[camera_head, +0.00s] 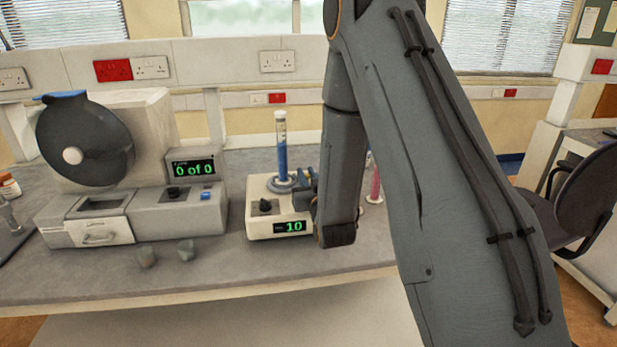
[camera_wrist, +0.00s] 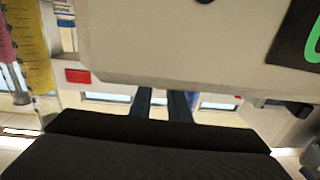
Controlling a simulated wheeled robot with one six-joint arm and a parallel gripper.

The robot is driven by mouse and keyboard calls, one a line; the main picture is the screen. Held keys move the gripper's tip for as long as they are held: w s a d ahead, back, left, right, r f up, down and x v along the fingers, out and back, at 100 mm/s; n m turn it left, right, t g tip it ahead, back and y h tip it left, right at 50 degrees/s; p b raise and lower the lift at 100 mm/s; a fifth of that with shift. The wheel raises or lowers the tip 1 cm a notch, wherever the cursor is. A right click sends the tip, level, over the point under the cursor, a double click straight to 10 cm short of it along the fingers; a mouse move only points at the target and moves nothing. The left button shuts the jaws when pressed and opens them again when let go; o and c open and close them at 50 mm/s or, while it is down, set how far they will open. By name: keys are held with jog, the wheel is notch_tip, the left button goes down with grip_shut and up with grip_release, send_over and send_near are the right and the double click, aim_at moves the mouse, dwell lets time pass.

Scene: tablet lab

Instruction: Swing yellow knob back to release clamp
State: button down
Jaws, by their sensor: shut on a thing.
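The tapping device (camera_head: 258,224) stands on the bench, with a green "10" on its display. My gripper (camera_head: 305,186) is at the right side of this ring, low by the cylinder's foot. Its dark fingers also show in the wrist view (camera_wrist: 168,103), close together with a narrow gap, below the device's pale body (camera_wrist: 180,45). The gripper is shut. The yellow knob itself does not show in either view; by its place, it is hidden between the fingers.
A larger machine (camera_head: 140,213) with a dark disc and a "0 of 0" display stands to the left. A yellow cylinder (camera_wrist: 34,50) shows in the wrist view.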

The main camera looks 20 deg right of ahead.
jog(key=shift+a+m+h+b, duration=0.25)
jog(key=shift+m+h, duration=0.1)
jog(key=shift+h, duration=0.2)
jog(key=shift+a+m+h+b, duration=0.1)
jog(key=shift+m+h+b, duration=0.1)
jog(key=shift+m+h, duration=0.25)
jog(key=c, duration=1.7)
grip_release()
jog(key=shift+s, duration=0.1)
jog(key=shift+c, duration=0.2)
jog(key=shift+s, duration=0.1)
jog(key=s, duration=0.2)
jog(key=s+a+b, duration=0.1)
jog(key=s, duration=0.2)
jog(key=s+b, duration=0.1)
jog(key=s, duration=0.1)
jog(key=shift+s+a, duration=0.2)
jog(key=shift+a, duration=0.05)
jog(key=shift+d, duration=0.1)
